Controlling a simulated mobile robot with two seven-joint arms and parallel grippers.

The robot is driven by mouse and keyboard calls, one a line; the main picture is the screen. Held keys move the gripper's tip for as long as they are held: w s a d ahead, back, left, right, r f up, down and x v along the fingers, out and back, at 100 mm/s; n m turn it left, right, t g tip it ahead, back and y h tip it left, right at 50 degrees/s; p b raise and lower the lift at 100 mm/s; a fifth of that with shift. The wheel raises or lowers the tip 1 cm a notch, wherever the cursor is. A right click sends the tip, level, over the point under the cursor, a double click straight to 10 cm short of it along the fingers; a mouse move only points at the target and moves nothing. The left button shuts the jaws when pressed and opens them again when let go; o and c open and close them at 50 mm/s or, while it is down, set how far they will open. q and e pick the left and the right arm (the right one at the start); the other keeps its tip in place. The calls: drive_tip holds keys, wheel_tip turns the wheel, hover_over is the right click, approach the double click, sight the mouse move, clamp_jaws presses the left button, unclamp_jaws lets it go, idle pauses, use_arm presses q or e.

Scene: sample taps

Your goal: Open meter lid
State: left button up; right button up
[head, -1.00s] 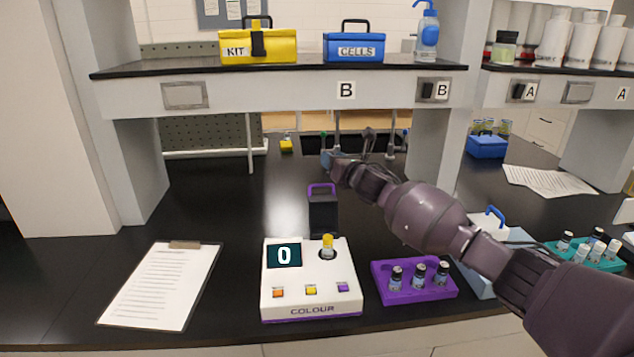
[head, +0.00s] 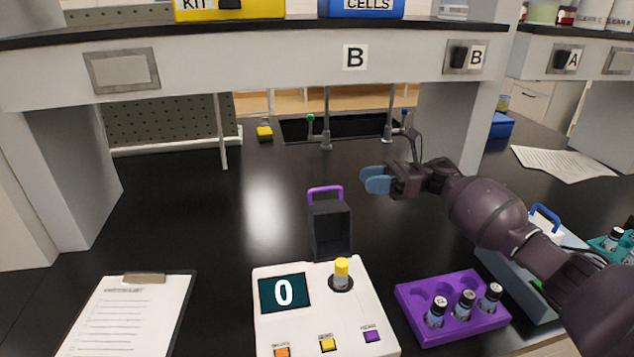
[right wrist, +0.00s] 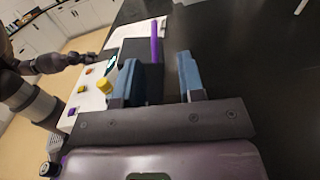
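The white colour meter (head: 268,325) sits on the bench with "0" on its display. A yellow-capped vial (head: 341,272) stands in its round well. The dark box-shaped meter lid (head: 331,230) stands tipped up behind the well, hollow side facing me, with its purple handle (head: 325,189) on top. My right gripper (head: 374,180) is right of the handle and apart from it, its blue fingers open and empty. In the right wrist view the handle (right wrist: 154,42) shows beyond the gap between the fingers (right wrist: 162,80). An arm, apparently my left, shows there; its gripper (right wrist: 100,57) is too small to read.
A purple rack (head: 455,312) with several vials stands right of the meter, near a grey-blue caddy (head: 520,278). A clipboard (head: 130,315) lies at left. A shelf (head: 250,65) overhangs the back. The bench left of the lid is clear.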

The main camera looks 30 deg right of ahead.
sight(329, 188)
drive_tip(key=shift+n+g, duration=0.3)
drive_tip(key=shift+g, duration=0.2)
drive_tip(key=x, duration=0.2)
drive_tip(key=p+x, duration=0.1)
drive_tip(key=x, duration=0.2)
drive_tip(key=p+x, duration=0.1)
drive_tip(key=x, duration=0.2)
drive_tip(key=shift+s+a+f, duration=0.2)
drive_tip(key=shift+a+f, duration=0.05)
drive_tip(key=shift+a, duration=0.1)
use_arm(q)
drive_tip(key=shift+w+r, duration=0.3)
drive_tip(key=shift+r, duration=0.5)
drive_tip(key=shift+w+r, duration=0.25)
drive_tip(key=shift+r, duration=0.5)
use_arm(e)
drive_tip(key=shift+x, duration=0.75)
drive_tip(key=shift+f, duration=0.1)
drive_tip(key=c, duration=0.7)
use_arm(q)
drive_tip(key=shift+s, duration=0.1)
use_arm(e)
clamp_jaws()
use_arm(q)
drive_tip(key=shift+f, duration=0.1)
